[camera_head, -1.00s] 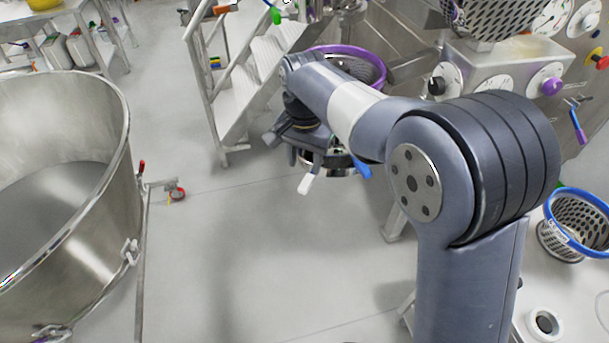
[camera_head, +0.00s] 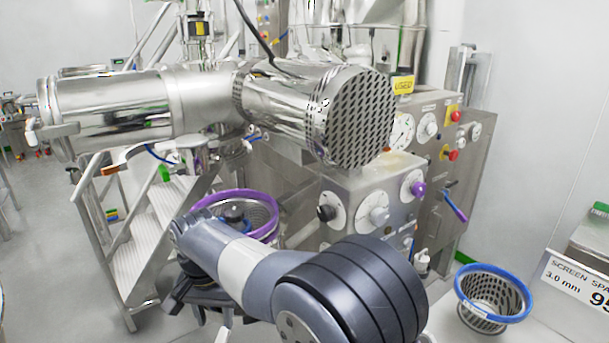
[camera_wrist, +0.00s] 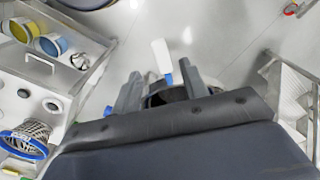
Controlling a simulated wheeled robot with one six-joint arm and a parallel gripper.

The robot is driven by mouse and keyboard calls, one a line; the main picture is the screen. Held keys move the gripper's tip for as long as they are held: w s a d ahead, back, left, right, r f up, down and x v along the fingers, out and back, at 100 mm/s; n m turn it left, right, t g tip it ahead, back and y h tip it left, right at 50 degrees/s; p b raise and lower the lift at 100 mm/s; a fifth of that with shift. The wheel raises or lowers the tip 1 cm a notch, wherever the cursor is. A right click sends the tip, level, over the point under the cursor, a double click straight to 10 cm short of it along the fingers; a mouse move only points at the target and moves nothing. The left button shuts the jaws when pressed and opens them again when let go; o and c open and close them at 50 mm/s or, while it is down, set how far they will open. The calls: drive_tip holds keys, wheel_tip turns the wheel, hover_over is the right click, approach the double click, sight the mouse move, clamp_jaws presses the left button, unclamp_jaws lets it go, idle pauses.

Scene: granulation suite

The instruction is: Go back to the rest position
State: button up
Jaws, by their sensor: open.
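My gripper (camera_wrist: 160,82) shows in the wrist view with its two grey fingers apart. A white piece with a blue end (camera_wrist: 161,54) shows between and beyond the fingers, over the pale floor. A dark round part lies at the finger bases, and I cannot tell how these parts are joined to the gripper. In the head view my gripper (camera_head: 205,300) is low in the picture, partly hidden by my own arm, with the arm bent out to the left.
A purple-rimmed bowl (camera_head: 266,207) stands beyond my arm, before the steel machine (camera_head: 380,180) with dials. Metal steps (camera_head: 150,225) are at left. A blue-rimmed perforated basket (camera_head: 490,298) sits at right; it also shows in the wrist view (camera_wrist: 22,148). Open floor lies beneath the gripper.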

sight(225, 339)
wheel_tip(225, 339, down, 7)
drive_tip(key=shift+f+p, duration=0.1)
drive_tip(key=shift+p, duration=0.4)
drive_tip(key=shift+d, duration=0.3)
drive_tip(key=shift+s+d, duration=0.25)
drive_tip(key=shift+d, duration=0.05)
drive_tip(key=shift+d+r, duration=0.1)
drive_tip(key=shift+r, duration=0.1)
